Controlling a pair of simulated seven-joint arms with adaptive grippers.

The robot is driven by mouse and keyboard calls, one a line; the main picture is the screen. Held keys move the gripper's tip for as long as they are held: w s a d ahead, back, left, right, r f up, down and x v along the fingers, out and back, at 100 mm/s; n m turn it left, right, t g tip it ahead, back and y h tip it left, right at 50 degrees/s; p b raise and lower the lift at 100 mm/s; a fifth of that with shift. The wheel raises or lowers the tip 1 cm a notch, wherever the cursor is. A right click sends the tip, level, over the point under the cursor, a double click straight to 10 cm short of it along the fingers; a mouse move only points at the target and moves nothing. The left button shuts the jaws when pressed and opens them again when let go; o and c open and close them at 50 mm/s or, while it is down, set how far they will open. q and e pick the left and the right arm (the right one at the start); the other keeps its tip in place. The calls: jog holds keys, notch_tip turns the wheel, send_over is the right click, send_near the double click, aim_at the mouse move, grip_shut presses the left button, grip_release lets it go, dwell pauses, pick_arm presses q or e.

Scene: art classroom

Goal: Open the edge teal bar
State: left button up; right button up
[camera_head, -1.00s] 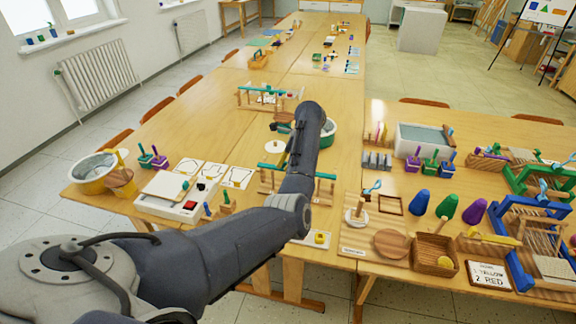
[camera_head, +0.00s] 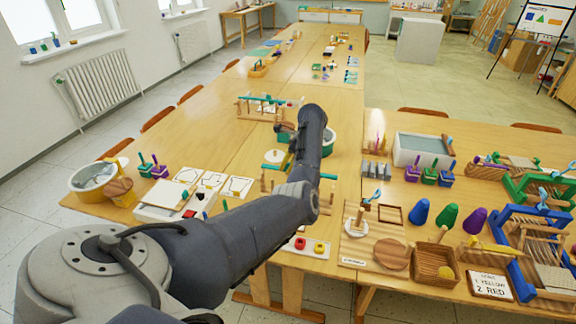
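A wooden rack with teal bars (camera_head: 328,176) stands near the front of the long table. My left forearm crosses in front of it, so only its ends show. The left end of its teal top (camera_head: 270,167) shows beside the arm. A second wooden rack with a teal bar (camera_head: 264,97) stands farther back. My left gripper (camera_head: 285,136) is mostly hidden behind my own arm, above the table near the first rack. I cannot tell whether it touches a bar or how its fingers stand. My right gripper is not in view.
A green-rimmed bowl (camera_head: 328,140) stands just behind my arm. A white board with red and yellow knobs (camera_head: 308,246) lies at the front edge. A white box with cards (camera_head: 172,200) is at left; cones and trays crowd the right table.

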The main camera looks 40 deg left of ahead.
pick_arm(q)
jog(key=v, duration=1.2)
dwell(0.6)
